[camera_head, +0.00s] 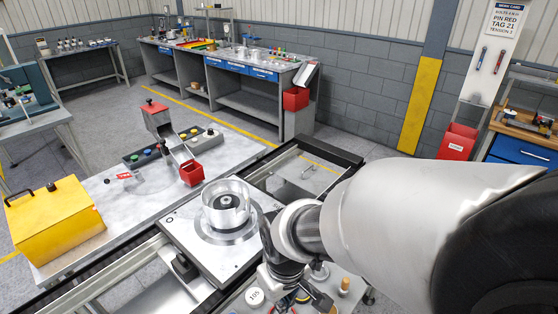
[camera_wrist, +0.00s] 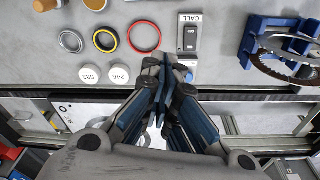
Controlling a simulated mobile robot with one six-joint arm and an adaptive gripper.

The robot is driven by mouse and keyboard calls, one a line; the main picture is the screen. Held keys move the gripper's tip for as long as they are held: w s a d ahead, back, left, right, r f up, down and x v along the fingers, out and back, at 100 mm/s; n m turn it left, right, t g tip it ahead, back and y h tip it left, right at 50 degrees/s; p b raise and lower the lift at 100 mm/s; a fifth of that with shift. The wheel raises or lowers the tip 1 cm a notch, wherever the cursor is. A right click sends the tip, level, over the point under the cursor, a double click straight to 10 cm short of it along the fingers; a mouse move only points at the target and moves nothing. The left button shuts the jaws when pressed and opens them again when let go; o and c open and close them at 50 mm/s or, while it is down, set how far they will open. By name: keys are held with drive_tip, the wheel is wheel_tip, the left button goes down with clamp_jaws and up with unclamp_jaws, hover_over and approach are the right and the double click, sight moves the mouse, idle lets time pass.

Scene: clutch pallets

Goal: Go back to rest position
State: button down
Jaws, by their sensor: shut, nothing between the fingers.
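My gripper (camera_wrist: 165,68) is in the middle of the wrist view. Its fingers are together with nothing between them. It hangs over the edge of a grey bench top (camera_wrist: 215,60), close to a red ring (camera_wrist: 145,36) and a CALL switch box (camera_wrist: 190,35). In the head view my arm reaches in from the right and its end is low at the centre, partly hidden by its own links.
The bench top also holds a yellow ring (camera_wrist: 106,40), a silver ring (camera_wrist: 71,41), white round caps (camera_wrist: 119,74) and a blue fixture (camera_wrist: 254,42). A conveyor frame (camera_head: 325,149) runs beside the pallet.

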drive_tip(key=s+d+r+m+t+b, duration=0.1)
drive_tip(key=s+d+r+m, duration=0.2)
drive_tip(key=s+d+r, duration=0.2)
drive_tip(key=s+d+r+m+t+b, duration=0.2)
drive_tip(key=s+d+r+m, duration=0.2)
drive_tip(key=d, duration=0.5)
drive_tip(key=shift+s+r+h, duration=0.3)
drive_tip(key=shift+s+r, duration=0.35)
drive_tip(key=shift+s, duration=0.15)
drive_tip(key=shift+w+a, duration=0.1)
